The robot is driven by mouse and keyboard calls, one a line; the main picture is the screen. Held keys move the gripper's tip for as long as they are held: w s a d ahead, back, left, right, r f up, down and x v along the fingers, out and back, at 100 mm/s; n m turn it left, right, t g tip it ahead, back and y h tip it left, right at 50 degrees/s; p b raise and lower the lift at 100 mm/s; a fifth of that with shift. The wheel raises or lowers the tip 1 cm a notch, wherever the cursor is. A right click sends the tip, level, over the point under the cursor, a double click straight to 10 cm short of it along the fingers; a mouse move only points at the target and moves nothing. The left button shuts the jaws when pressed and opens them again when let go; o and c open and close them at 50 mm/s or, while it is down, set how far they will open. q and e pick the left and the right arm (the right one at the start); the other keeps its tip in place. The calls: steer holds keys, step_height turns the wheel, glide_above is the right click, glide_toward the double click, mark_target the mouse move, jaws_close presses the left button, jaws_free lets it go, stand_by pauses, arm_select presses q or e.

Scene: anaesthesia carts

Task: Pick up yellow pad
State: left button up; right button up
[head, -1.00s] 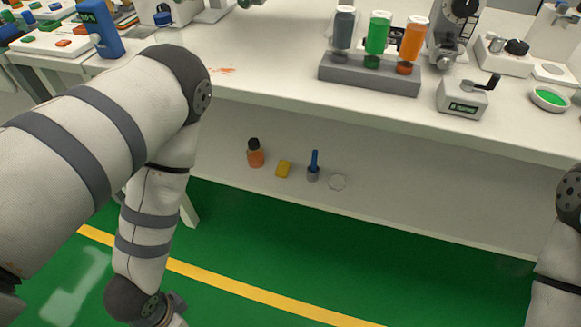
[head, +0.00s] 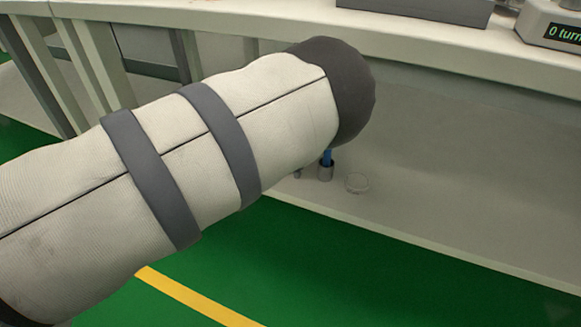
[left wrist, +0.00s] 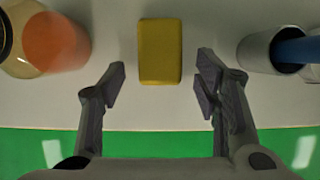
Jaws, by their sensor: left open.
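The yellow pad (left wrist: 160,50) lies flat on the white lower shelf in the left wrist view. My left gripper (left wrist: 161,84) is open, with one finger on each side of the pad's near end and a gap on both sides. The pad is not held. In the head view my left arm hides the pad and nearly all of the left gripper. My right gripper is in neither current view.
A jar with orange contents (left wrist: 55,42) stands left of the pad. A grey cup (left wrist: 268,50) holding a blue item (left wrist: 300,50) stands right. The tabletop (head: 430,45) overhangs the shelf.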

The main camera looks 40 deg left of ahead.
arm_select(q)
steer(key=c, duration=1.1)
steer(key=shift+r, duration=0.1)
